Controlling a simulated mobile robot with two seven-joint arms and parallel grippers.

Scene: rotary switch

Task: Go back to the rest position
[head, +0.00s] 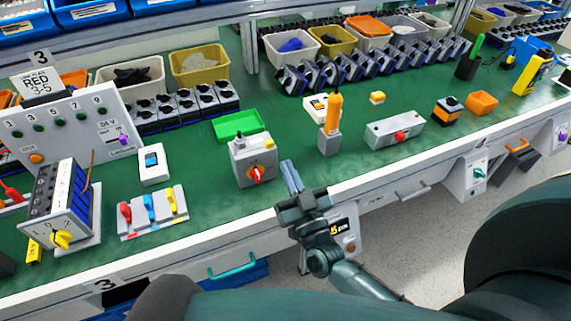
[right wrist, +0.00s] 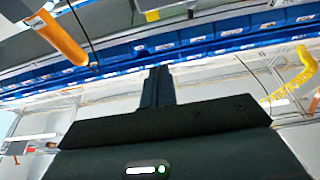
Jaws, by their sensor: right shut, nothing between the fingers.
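A small gap shows between the fingers and the box in the head view. In the right wrist view the shut fingers (right wrist: 158,87) point toward blue shelf bins, and the switch is not seen there. My left gripper is not in view.
An orange-handled tool in a grey holder (head: 330,130) stands right of my gripper. A grey box with a red button (head: 394,133) lies farther right. A green tray (head: 238,124) is behind the switch. Colored levers (head: 152,210) and a yellow-knob unit (head: 62,220) are left.

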